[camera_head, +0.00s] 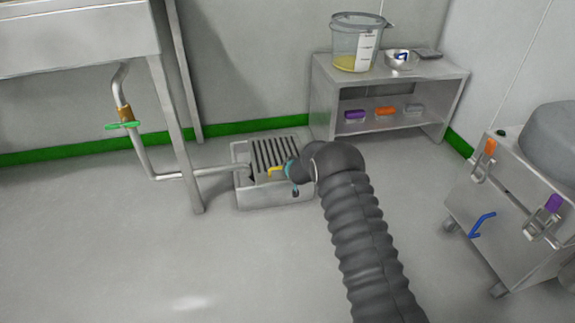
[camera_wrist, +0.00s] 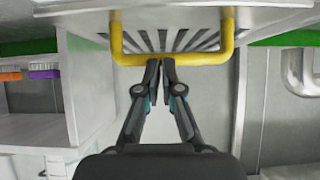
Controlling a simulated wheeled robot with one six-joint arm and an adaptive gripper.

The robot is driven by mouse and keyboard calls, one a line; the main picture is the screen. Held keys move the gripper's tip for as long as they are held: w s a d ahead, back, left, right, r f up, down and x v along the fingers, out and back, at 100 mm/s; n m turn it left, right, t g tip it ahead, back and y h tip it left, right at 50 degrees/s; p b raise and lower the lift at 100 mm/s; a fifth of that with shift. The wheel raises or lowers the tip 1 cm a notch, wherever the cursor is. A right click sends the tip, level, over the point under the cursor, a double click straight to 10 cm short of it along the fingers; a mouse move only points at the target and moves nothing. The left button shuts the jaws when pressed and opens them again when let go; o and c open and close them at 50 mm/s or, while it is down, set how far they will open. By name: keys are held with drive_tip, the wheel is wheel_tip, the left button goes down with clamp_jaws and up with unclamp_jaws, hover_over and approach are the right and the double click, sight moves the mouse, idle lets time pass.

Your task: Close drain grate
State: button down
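The drain grate (camera_head: 274,152) is a slatted metal panel on a low metal drain box (camera_head: 270,195) on the floor. It looks tilted, with a dark gap under its near left edge; the exact angle is unclear. A yellow handle (camera_head: 277,170) is on its near edge. In the wrist view the yellow handle (camera_wrist: 190,57) spans the top, with the slotted grate (camera_wrist: 180,40) behind it. My gripper (camera_wrist: 160,62) has its two fingertips almost together at the handle bar, with nothing visible between them. In the head view my arm hides the box's right side.
A metal pipe (camera_head: 172,177) with a green-handled valve (camera_head: 122,125) runs to the box from the left, past a table leg. A low shelf (camera_head: 325,75) stands behind right, bearing a bucket (camera_head: 346,50). A wheeled metal cart (camera_head: 510,230) is at right. The front left floor is clear.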

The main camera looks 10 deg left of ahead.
drive_tip(key=shift+s+d+f, duration=0.2)
drive_tip(key=shift+d+f, duration=0.05)
drive_tip(key=shift+f, duration=0.3)
drive_tip(key=shift+s+d+f, duration=0.15)
drive_tip(key=shift+d+f, duration=0.05)
drive_tip(key=shift+f, duration=0.35)
drive_tip(key=shift+r, duration=0.4)
wheel_tip(320, 180, up, 5)
drive_tip(key=p, duration=0.1)
drive_tip(key=s+d+f+g+h, duration=0.2)
drive_tip(key=s+d+f+g, duration=0.25)
drive_tip(key=s+f, duration=0.85)
drive_tip(key=s+d+r+g, duration=0.2)
drive_tip(key=s+d+r, duration=0.2)
drive_tip(key=s, duration=0.4)
drive_tip(key=s+d+r+m+p, duration=0.1)
drive_tip(key=s+d+r+p, duration=0.2)
drive_tip(key=s+d+r, duration=0.4)
drive_tip(key=s+d+r+m+t+h+p, duration=0.1)
drive_tip(key=s+d+r, duration=0.6)
drive_tip(key=s+r, duration=0.9)
drive_tip(key=s+d+r+m+t+h+p, duration=0.1)
drive_tip(key=s+d+r+p, duration=0.3)
drive_tip(key=r, duration=2.5)
drive_tip(key=s+d+m, duration=0.1)
drive_tip(key=s+d, duration=0.2)
drive_tip(key=s, duration=0.4)
drive_tip(key=shift+s+p, duration=0.25)
drive_tip(key=shift+p, duration=0.05)
